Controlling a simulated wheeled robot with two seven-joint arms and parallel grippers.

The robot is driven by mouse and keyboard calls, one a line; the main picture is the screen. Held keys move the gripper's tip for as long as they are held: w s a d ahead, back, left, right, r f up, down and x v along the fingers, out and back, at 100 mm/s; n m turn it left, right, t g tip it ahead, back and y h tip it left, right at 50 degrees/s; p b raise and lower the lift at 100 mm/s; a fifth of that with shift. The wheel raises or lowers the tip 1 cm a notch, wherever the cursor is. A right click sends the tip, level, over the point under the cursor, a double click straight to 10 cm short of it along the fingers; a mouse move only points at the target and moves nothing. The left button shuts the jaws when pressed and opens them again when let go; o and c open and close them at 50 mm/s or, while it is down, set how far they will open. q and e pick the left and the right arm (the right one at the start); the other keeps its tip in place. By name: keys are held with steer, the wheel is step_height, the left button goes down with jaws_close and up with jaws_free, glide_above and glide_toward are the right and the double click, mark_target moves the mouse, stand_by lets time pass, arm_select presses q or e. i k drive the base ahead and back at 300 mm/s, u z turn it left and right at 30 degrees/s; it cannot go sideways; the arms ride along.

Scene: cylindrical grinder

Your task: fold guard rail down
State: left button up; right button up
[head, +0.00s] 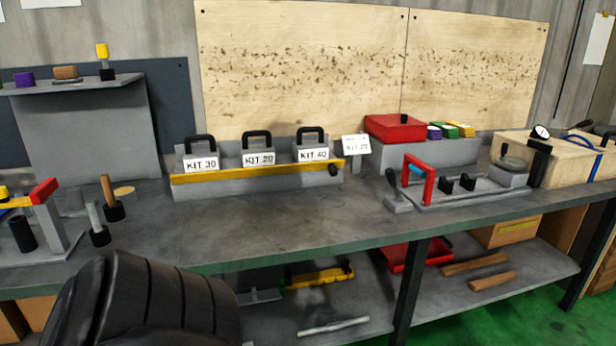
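The guard rail is a long yellow bar (258,171) with a black knob (333,170) at its right end. It runs across the front of a grey kit rack (240,186) on the bench. Behind it stand three grey kit boxes with black handles, labelled KIT 30 (201,163), KIT 20 (258,158) and KIT 40 (313,154). The bar crosses in front of the lower part of the boxes. A black ribbed part of my own arm shows at the bottom left, well short of the rail. Neither gripper is in view.
The grey bench top (270,225) is clear in front of the rack. A KIT 25 sign (356,146) stands right of it. Further right is a fixture with a red frame (430,178). Left are upright handled tools (110,198) and a red-topped post (45,192).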

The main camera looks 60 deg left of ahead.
mark_target(332, 166)
steer(key=u, duration=1.85)
